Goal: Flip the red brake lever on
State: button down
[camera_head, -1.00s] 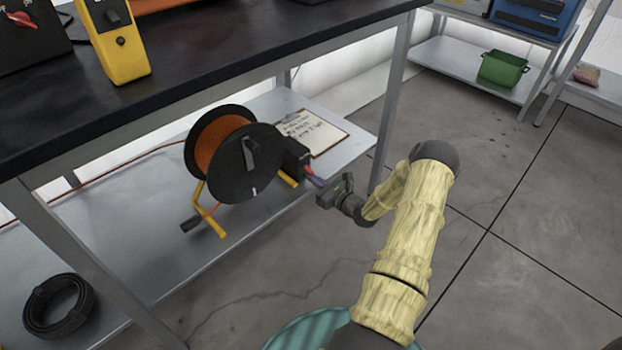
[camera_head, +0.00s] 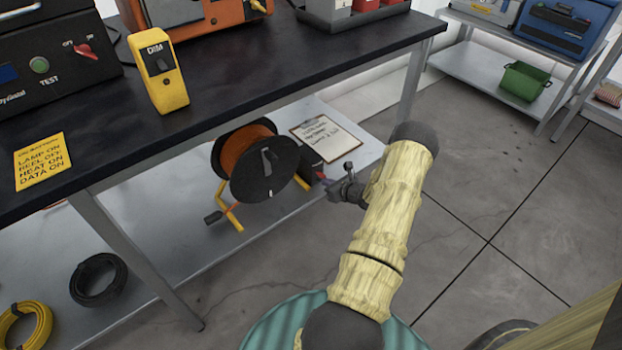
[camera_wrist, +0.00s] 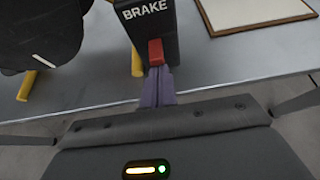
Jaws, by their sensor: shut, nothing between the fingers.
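The red brake lever (camera_wrist: 156,52) sits on the face of a dark box marked BRAKE (camera_wrist: 150,20) in the wrist view. The box (camera_head: 309,165) is at the right side of the cable reel (camera_head: 262,165) on the lower shelf. My gripper (camera_wrist: 158,75) is shut and empty, its purple fingertips right at the lower end of the lever. I cannot tell whether they touch it. In the head view, my gripper (camera_head: 325,182) reaches in from the right toward the box, and the lever is too small to make out clearly.
The reel stands on yellow legs with a crank on the lower shelf (camera_head: 190,240), under the dark tabletop (camera_head: 240,75). A clipboard (camera_head: 325,138) lies behind the box. A black coil (camera_head: 98,280) and a yellow coil (camera_head: 25,325) lie at the left. Open floor is at the right.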

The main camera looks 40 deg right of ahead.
jog(key=shift+r+p, duration=0.35)
jog(key=shift+r, duration=0.45)
jog(key=shift+r, duration=0.1)
